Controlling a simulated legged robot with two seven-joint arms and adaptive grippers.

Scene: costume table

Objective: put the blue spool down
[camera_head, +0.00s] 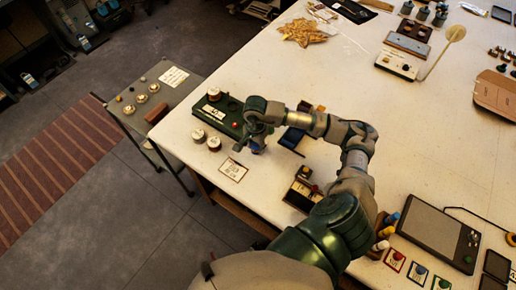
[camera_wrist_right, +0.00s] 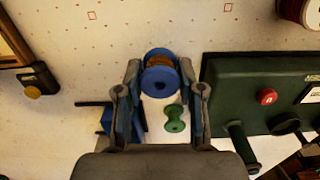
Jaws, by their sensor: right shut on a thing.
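The blue spool (camera_wrist_right: 158,88), with blue ends and a brown winding, sits between the two fingertips of my right gripper (camera_wrist_right: 161,80) in the right wrist view. The fingers touch it on both sides, and the gripper is shut on it. In the head view my right gripper (camera_head: 250,139) is over the near left part of the table, beside the dark green board. Only a small blue patch of the spool (camera_head: 257,148) shows there. I cannot tell how far the spool is above the table. My left gripper is in neither view.
The dark green board (camera_wrist_right: 231,85) with a red button lies close beside the gripper. A green spool (camera_wrist_right: 175,119) is near the fingers. A blue holder (camera_head: 291,139) stands right of the gripper.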

